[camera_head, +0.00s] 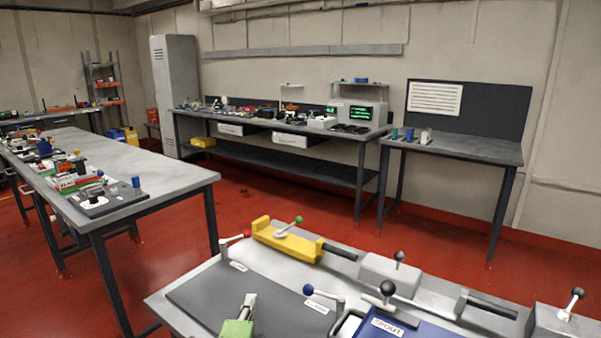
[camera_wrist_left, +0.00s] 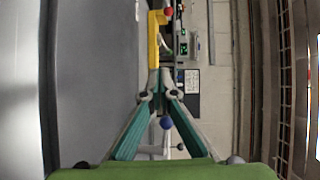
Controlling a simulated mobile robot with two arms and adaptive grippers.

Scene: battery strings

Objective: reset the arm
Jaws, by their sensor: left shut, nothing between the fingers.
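My left gripper (camera_head: 248,299), green and grey, rises from the bottom edge of the head view over the dark mat (camera_head: 205,290) of the near workbench. In the left wrist view its two teal-sided fingers (camera_wrist_left: 161,76) meet at their tips, shut with nothing between them. The wrist view looks sideways along the bench. My right gripper is in neither view.
The near bench carries a yellow fixture (camera_head: 287,241), a blue-knobbed lever (camera_head: 309,290), a grey block with a lever (camera_head: 391,270) and a blue labelled plate (camera_head: 385,328). A cluttered table (camera_head: 165,173) stands at left. Red floor (camera_head: 270,205) lies open between the benches.

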